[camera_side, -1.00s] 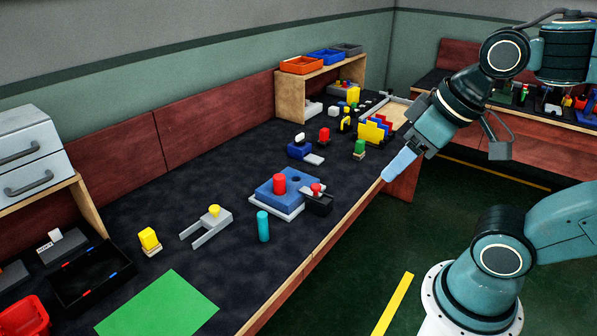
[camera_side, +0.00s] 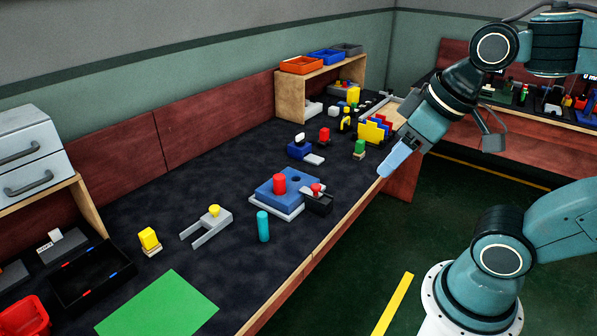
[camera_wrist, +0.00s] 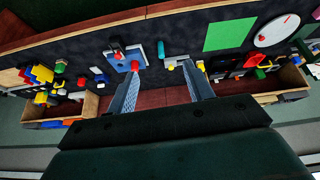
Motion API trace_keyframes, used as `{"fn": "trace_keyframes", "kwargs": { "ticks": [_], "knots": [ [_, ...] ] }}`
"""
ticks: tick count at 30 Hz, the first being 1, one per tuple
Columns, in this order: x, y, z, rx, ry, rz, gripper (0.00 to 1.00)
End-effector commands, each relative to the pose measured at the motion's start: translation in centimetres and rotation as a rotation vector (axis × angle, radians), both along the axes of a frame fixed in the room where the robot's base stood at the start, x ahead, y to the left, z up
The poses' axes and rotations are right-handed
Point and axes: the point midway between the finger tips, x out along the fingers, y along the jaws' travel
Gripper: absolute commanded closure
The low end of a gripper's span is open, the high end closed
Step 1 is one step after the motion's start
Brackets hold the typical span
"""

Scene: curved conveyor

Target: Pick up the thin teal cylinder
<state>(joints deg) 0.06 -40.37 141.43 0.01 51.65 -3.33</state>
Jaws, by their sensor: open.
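The thin teal cylinder (camera_side: 263,226) stands upright on the dark table, near its front edge. In the wrist view the teal cylinder (camera_wrist: 161,49) shows beyond and between my fingers, beside the blue block. My gripper (camera_side: 388,172) is up by the table's front edge, right of the cylinder and well apart from it. In the wrist view my gripper (camera_wrist: 162,88) has its two fingers spread, with nothing held between them.
A blue block (camera_side: 270,194) with a red peg and a small black box (camera_side: 319,205) stand right of the cylinder. A grey fork-shaped piece (camera_side: 206,231) with a yellow knob lies to its left. A green sheet (camera_side: 160,305) lies at the front left.

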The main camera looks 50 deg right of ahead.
Motion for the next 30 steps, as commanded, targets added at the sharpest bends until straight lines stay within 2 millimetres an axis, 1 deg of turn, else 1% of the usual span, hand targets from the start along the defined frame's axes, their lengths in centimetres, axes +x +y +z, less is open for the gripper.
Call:
{"fn": "trace_keyframes", "kwargs": {
  "ticks": [5,10,15,23,30],
  "knots": [
    [2.4,-0.1,0.7,-0.053,0.037,0.105,0.48],
    [5.6,-0.2,1.2,-0.119,0.081,0.248,0.48],
    [9.0,-0.3,1.2,-0.179,0.125,0.399,0.48],
    [14.5,-0.5,0.1,-0.258,0.188,0.636,0.48],
    [19.4,-0.8,-2.1,-0.315,0.241,0.859,0.48]
  ]
}}
